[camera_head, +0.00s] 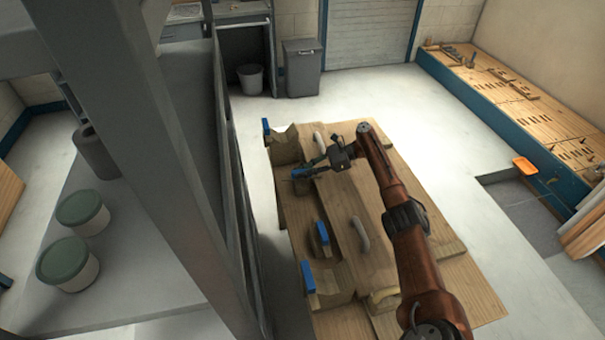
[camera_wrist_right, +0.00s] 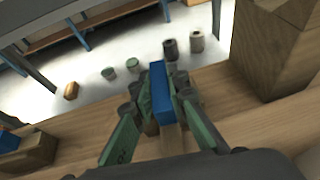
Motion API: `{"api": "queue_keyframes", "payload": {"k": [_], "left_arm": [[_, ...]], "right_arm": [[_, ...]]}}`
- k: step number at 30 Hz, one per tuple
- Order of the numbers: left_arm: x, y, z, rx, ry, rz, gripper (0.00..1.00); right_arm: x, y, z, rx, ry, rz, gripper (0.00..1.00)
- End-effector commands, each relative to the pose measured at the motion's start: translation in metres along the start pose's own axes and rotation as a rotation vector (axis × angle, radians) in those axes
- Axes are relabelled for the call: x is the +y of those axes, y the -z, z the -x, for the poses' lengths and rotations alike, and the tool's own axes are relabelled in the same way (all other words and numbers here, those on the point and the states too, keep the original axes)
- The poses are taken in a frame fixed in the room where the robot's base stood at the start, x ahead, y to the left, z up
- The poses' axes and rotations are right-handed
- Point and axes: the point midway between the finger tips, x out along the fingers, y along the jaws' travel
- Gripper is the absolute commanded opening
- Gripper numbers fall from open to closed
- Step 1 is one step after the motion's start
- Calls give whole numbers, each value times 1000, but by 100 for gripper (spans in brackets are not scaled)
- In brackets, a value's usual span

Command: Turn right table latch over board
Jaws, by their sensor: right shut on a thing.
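The wooden table (camera_head: 480,285) carries wooden blocks and boards, with several blue-ended latches on its left side. My right gripper (camera_head: 308,173) reaches over the table from the right and is shut on a blue latch (camera_head: 298,173). In the right wrist view the blue latch (camera_wrist_right: 160,88) stands between the green-sided fingers of the right gripper (camera_wrist_right: 160,108). A wooden board (camera_head: 345,205) lies on the table beside this latch; the arm covers part of it. Whether the latch overlaps the board cannot be told. My left gripper is not in view.
Other blue latches are at the far corner (camera_head: 266,127), the middle (camera_head: 322,233) and the near end (camera_head: 308,277). A grey frame (camera_head: 150,150) stands to the left.

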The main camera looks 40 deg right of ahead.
Motion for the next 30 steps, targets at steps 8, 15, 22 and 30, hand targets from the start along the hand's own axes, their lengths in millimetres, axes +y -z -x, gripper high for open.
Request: {"api": "queue_keyframes", "payload": {"k": [8,15,22,30], "left_arm": [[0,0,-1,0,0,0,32],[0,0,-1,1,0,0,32],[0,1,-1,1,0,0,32],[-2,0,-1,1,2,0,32]], "right_arm": [[3,1,-3,-1,-11,-1,0],[2,1,-3,-2,-10,-1,22],[2,1,0,-1,-4,-1,32],[1,1,8,-1,-2,-1,32]]}}
